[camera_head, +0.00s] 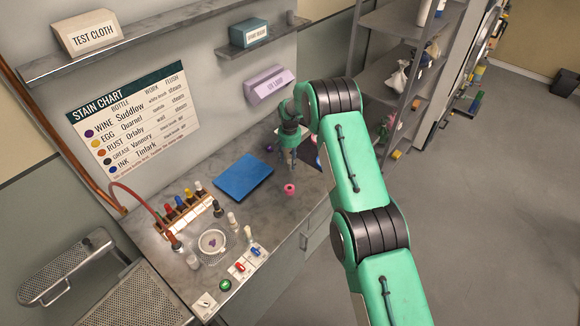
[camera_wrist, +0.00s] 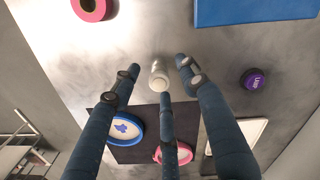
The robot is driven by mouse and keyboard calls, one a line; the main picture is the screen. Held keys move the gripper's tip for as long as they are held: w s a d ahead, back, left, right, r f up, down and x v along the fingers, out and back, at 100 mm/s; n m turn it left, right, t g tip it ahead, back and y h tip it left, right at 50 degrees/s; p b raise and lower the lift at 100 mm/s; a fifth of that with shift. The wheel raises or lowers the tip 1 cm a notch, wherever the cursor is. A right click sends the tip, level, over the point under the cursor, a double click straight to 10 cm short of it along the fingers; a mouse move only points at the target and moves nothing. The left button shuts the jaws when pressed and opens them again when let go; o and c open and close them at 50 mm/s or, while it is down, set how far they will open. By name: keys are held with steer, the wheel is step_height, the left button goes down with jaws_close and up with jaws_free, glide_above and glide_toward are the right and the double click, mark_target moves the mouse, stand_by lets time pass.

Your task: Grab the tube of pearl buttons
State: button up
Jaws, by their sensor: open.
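In the wrist view a small whitish, shiny cylinder (camera_wrist: 158,76), which looks like the tube of pearl buttons, is on the grey counter (camera_wrist: 215,65). It lies in the space between the spread fingers of my gripper (camera_wrist: 160,85), with gaps to the upper two fingers and the lower finger pointing at its near end. My gripper is open and empty. In the head view my gripper (camera_head: 291,158) hangs over the right part of the counter, and I cannot make out the tube there. Whether the tube stands or lies is unclear.
A blue board (camera_head: 243,177) and a pink ring-shaped thing (camera_head: 290,188) are nearby. In the wrist view a purple round thing (camera_wrist: 254,79) is at right. Below are a dark mat (camera_wrist: 143,154), a blue-rimmed disc (camera_wrist: 108,126), a pink ring (camera_wrist: 184,152) and a pale tray (camera_wrist: 256,128).

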mark_target(290, 166)
steer(key=shift+d+f+p, duration=0.1)
steer(key=shift+f+p, duration=0.25)
steer(key=shift+f, duration=1.75)
jaws_close()
